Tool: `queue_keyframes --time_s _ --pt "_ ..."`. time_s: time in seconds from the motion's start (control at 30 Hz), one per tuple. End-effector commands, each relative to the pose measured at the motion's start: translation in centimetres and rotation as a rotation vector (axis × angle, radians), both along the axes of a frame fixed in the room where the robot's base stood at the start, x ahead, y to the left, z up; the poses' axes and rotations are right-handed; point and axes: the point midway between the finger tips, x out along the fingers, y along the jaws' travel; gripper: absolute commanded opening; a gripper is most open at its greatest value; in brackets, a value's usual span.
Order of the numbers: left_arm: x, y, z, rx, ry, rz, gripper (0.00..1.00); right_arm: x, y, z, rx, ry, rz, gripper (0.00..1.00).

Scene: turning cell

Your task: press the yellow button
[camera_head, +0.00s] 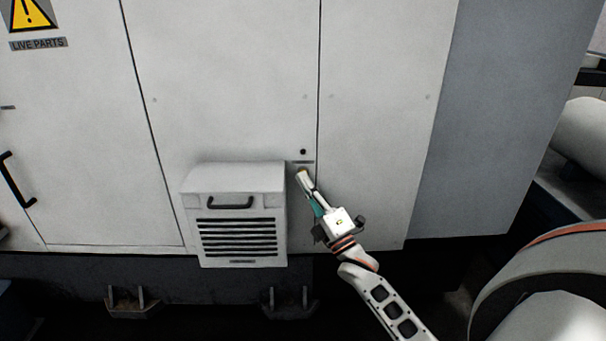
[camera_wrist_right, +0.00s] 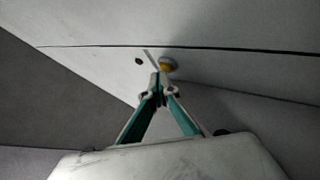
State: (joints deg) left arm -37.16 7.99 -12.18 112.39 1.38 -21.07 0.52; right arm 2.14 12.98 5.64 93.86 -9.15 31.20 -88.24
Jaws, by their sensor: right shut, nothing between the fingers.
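The yellow button (camera_wrist_right: 166,68) shows in the right wrist view as a small yellow disc with a grey rim on the pale cabinet panel. My right gripper (camera_wrist_right: 158,88) is shut and empty, with its fingertips just below the button in that view. I cannot tell whether they touch it. In the head view my right gripper (camera_head: 303,176) reaches up and left to the cabinet front (camera_head: 225,80), and it hides most or all of the button there. My left gripper is in neither view.
A vented box with a black handle (camera_head: 235,203) sticks out from the cabinet just left of my right gripper. A small black hole (camera_head: 303,152) is in the panel above the fingertips. A black door handle (camera_head: 17,180) and a warning sign (camera_head: 28,16) are at the left.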

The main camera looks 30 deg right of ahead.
Motion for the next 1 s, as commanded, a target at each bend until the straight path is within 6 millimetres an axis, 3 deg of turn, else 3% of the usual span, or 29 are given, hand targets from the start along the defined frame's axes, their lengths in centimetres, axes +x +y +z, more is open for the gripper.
queue_keyframes --time_s 0.57,1.0 --pt "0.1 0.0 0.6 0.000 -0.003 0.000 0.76 -1.1 0.7 0.0 0.001 0.001 0.000 0.00" --pt "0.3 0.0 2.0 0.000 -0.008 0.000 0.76 -4.3 2.6 0.0 0.001 0.001 0.000 0.00"
